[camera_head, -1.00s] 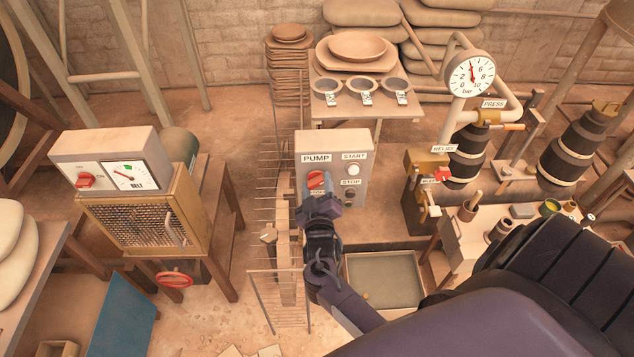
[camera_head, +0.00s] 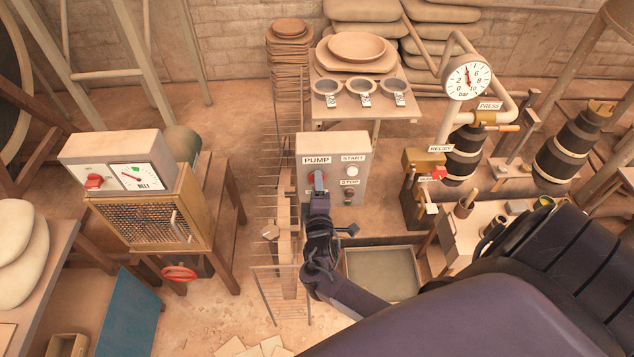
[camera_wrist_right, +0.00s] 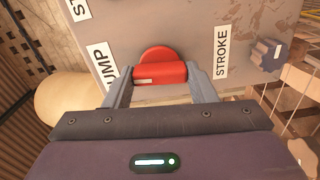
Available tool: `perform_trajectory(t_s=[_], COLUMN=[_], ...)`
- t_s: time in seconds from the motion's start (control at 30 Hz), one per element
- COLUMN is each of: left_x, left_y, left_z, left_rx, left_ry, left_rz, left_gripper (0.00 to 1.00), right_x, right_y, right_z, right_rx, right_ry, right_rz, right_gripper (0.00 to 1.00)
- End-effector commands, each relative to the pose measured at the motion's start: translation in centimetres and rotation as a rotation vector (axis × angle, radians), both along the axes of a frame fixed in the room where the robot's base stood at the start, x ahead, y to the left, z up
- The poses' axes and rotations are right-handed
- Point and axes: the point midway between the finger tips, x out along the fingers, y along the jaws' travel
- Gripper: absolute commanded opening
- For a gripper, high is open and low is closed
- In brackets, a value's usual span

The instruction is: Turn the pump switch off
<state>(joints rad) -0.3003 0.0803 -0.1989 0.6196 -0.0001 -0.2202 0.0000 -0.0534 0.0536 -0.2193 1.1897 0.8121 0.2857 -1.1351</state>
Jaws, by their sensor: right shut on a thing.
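The pump box (camera_head: 334,148) is a grey panel labelled PUMP, with a red rotary switch (camera_head: 310,178) under that label. The switch also shows in the right wrist view (camera_wrist_right: 160,72), its red bar lying across between the fingers. My right gripper (camera_head: 318,182) is at the switch, and in the right wrist view (camera_wrist_right: 162,80) its two fingers are shut on the ends of the bar. In the head view the gripper hides most of the switch, so its pointing and position marks cannot be read. My left gripper is not in view.
A white button (camera_head: 352,171) and a dark knob (camera_head: 349,194) sit right of the switch. The belt box (camera_head: 110,160) with its own red switch stands left. A round gauge (camera_head: 468,79) and valve pipes are right. A shallow tray (camera_head: 380,272) lies below.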

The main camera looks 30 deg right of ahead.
Motion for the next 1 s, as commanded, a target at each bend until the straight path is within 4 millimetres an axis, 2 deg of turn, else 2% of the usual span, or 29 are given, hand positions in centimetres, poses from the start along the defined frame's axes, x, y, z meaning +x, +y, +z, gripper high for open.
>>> perform_trajectory(t_s=[0.3, 0.77, 0.8, 0.93, 1.0], left_x=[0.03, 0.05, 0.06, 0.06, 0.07], left_y=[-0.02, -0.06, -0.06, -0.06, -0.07], left_z=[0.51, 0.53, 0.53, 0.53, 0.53], left_rx=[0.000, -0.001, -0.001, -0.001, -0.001], left_ry=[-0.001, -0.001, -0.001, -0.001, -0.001], left_rz=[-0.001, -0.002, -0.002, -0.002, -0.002], left_gripper=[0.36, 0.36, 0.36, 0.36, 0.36], right_x=[0.09, 0.11, 0.11, 0.10, 0.08], right_y=[-0.32, -0.37, -0.37, -0.28, -0.22], right_z=[0.29, 0.33, 0.34, 0.26, 0.22], right_rx=[-0.084, -0.095, -0.095, -0.093, -0.092], right_ry=[0.045, 0.050, 0.050, 0.051, 0.051], right_rz=[-0.006, -0.007, -0.007, -0.005, -0.003], right_gripper=[0.28, 0.28, 0.53, 0.70, 0.73])
